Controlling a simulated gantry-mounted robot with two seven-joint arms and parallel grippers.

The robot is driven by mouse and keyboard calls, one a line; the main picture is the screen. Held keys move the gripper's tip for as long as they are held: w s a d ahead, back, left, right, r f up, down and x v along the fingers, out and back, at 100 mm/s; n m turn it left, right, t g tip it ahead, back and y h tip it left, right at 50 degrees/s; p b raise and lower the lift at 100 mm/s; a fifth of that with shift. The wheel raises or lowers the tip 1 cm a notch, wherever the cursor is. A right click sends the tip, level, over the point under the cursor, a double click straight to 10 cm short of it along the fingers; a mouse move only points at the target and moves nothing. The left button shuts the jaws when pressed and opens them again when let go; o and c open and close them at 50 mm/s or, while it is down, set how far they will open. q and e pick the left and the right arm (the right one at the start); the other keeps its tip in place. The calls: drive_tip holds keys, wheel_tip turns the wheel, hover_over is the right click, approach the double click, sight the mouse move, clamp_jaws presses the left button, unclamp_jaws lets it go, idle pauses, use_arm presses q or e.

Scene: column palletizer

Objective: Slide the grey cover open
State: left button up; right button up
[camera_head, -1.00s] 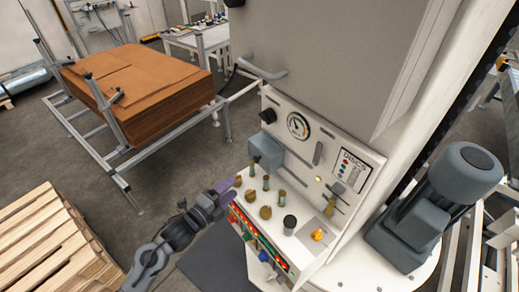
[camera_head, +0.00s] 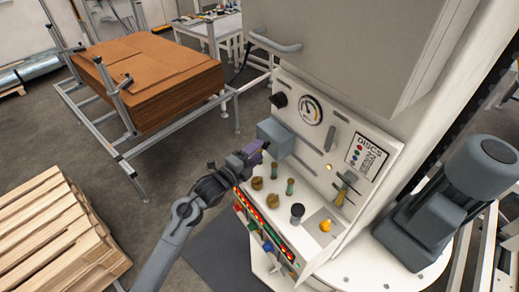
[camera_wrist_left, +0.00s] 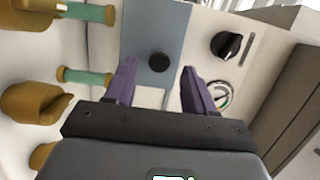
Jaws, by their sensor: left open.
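The grey cover (camera_head: 277,138) is a blue-grey box on the sloping control panel, below the gauge. In the left wrist view it is a flat blue-grey plate (camera_wrist_left: 160,25) with a round black knob (camera_wrist_left: 159,62). My left gripper (camera_head: 262,148) has purple fingers and is at the cover's left side. In the wrist view its open fingers (camera_wrist_left: 160,78) are on either side of the knob in the picture; I cannot tell whether they touch it. The head view hides the knob. My right gripper is not in view.
The panel (camera_head: 335,140) carries a gauge (camera_head: 311,109), a black rotary switch (camera_head: 278,100) and a lever. A grey cabinet door (camera_head: 330,50) hangs above.

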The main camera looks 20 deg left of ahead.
use_arm(q)
drive_tip(key=shift+x, duration=1.05)
clamp_jaws()
